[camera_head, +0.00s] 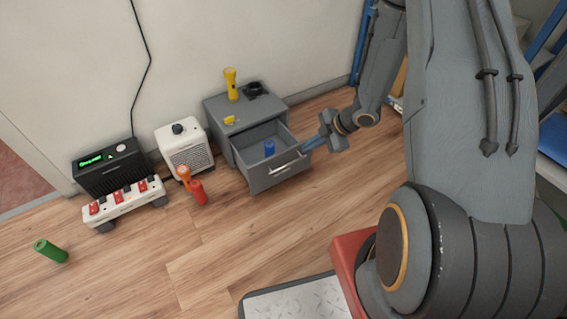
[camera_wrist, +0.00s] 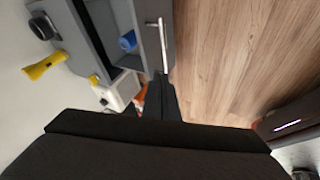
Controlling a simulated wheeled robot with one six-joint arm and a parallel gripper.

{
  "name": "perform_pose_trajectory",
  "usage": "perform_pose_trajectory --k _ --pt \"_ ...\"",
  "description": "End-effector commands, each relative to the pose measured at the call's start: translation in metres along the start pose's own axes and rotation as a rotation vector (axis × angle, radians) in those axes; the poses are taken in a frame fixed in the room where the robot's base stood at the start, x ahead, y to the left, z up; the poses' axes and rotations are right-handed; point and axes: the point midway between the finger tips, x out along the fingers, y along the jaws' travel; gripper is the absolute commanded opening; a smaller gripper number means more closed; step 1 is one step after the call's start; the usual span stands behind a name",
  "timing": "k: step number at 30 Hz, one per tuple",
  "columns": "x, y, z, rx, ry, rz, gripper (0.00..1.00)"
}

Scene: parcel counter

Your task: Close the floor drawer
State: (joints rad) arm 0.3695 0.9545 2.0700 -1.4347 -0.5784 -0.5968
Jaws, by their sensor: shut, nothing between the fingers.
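The grey floor drawer (camera_head: 262,180) is pulled open from its low cabinet (camera_head: 225,110) against the wall. A bar handle (camera_head: 286,163) runs across its front. A blue cylinder (camera_head: 269,147) is inside the drawer. My gripper (camera_head: 304,150) is shut and empty, at the right end of the drawer's front. I cannot tell whether it touches the drawer. In the wrist view, the drawer's handle (camera_wrist: 163,45) and the blue cylinder (camera_wrist: 128,41) show beyond the dark fingers (camera_wrist: 163,95).
A yellow flashlight (camera_head: 231,84) and a dark round item (camera_head: 254,88) are on the cabinet. To its left are a white heater-like box (camera_head: 185,148), an orange flashlight (camera_head: 184,176), a red cylinder (camera_head: 198,192) and a power strip (camera_head: 124,203). A green cylinder (camera_head: 50,251) lies on open floor.

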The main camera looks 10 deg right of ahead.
Motion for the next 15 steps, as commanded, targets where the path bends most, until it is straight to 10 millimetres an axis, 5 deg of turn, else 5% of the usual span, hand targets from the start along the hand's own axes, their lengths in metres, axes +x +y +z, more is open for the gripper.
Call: perform_pose_trajectory --k 15 --pt "0.07 -0.017 -0.001 -0.061 0.072 -0.011 0.0"
